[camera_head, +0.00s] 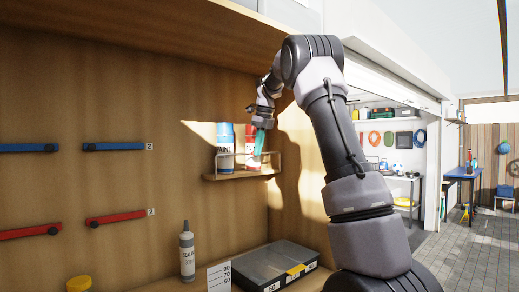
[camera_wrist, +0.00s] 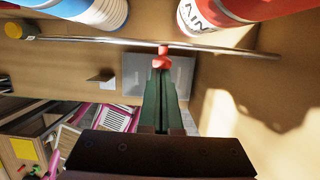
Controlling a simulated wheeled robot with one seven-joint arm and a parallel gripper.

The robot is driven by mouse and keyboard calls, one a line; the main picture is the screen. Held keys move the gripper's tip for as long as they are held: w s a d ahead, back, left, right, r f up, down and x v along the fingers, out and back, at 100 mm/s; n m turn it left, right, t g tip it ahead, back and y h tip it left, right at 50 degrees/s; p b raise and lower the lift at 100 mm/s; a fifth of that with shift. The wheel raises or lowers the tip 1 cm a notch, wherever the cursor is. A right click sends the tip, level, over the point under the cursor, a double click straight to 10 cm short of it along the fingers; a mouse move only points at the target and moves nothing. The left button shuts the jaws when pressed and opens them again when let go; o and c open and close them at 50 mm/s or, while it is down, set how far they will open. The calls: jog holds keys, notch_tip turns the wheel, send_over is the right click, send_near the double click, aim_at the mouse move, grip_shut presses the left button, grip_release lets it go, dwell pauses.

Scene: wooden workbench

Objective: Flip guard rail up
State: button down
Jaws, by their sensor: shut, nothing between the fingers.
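The guard rail (camera_head: 236,154) is a thin bar across the front of a small wooden wall shelf (camera_head: 238,175), roughly level with the middle of the cans. In the wrist view the rail (camera_wrist: 100,39) crosses the upper part of the picture. My gripper (camera_head: 258,154) is shut and empty, its teal fingers pointing down at the rail near the right-hand can. In the wrist view the fingertips (camera_wrist: 162,62) meet the rail's line, with a small red piece (camera_wrist: 163,50) there. I cannot tell whether they touch the rail.
A blue-and-white paint can (camera_head: 224,146) and a red-and-white can (camera_head: 252,160) stand on the shelf. Below are a grey bottle (camera_head: 187,258), a dark organizer box (camera_head: 262,262) and a number card (camera_head: 219,278). Blue bars (camera_head: 113,146) and red bars (camera_head: 115,217) are on the left wall.

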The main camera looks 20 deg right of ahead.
jog(key=shift+w+a+r, duration=0.35)
jog(key=shift+a+r, duration=0.05)
jog(key=shift+r, duration=0.2)
jog(key=s+d+r, duration=0.1)
jog(key=s+d, duration=0.2)
jog(key=s, duration=0.3)
jog(key=s+d+r, duration=0.2)
jog(key=s+d, duration=0.1)
jog(key=s, duration=0.3)
jog(key=shift+s+r, duration=0.3)
jog(key=shift+s, duration=0.1)
jog(key=shift+d, duration=0.15)
jog(key=shift+s, duration=0.1)
